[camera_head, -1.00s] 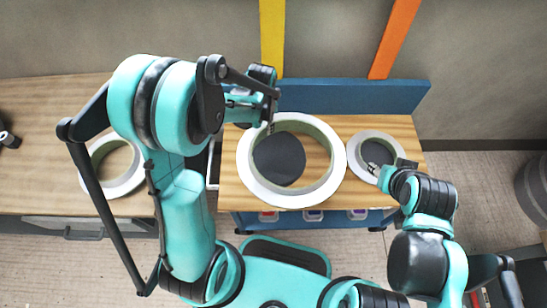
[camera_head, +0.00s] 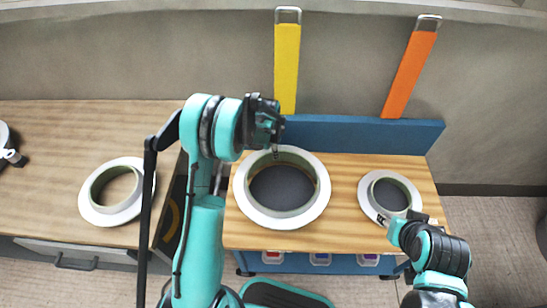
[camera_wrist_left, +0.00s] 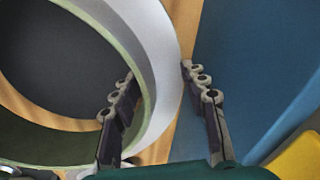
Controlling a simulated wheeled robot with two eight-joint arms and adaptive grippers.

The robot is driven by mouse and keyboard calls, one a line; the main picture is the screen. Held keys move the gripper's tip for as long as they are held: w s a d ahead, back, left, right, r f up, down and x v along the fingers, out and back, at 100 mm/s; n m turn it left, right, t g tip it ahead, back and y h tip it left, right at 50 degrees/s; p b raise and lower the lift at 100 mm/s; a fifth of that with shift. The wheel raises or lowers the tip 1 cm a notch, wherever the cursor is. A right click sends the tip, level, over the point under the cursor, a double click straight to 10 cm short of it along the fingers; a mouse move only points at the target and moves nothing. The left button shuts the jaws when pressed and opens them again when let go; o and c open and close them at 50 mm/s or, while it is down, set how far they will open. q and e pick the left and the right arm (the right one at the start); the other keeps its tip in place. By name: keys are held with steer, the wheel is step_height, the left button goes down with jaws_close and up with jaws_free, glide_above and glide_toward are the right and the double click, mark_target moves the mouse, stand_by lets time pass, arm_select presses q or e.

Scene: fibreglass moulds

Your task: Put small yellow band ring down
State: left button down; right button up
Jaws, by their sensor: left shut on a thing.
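A smaller ring (camera_head: 366,203) sits around another dark disc at the right. No yellow band shows on either ring. My left gripper (camera_head: 275,150) is at the large ring's back rim. In the wrist view its fingers (camera_wrist_left: 163,100) straddle the ring's wall, shut on it. My right gripper (camera_head: 383,220) is at the small ring's front edge; its jaw opening is unclear.
A similar ring (camera_head: 90,208) lies on the left wooden counter (camera_head: 45,150). A blue back panel (camera_head: 350,135) stands close behind the large ring. Yellow (camera_head: 287,70) and orange (camera_head: 410,72) strips stand against the wall. Bare wood separates the two worktop rings.

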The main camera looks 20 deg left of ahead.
arm_select(q)
steer(key=shift+w+a+f, duration=0.2)
steer(key=shift+w+f, duration=0.15)
steer(key=shift+w, duration=0.1)
steer(key=shift+f+b, duration=1.05)
steer(key=shift+f, duration=0.85)
steer(key=shift+f, duration=0.1)
steer(key=c, duration=0.8)
jaws_free()
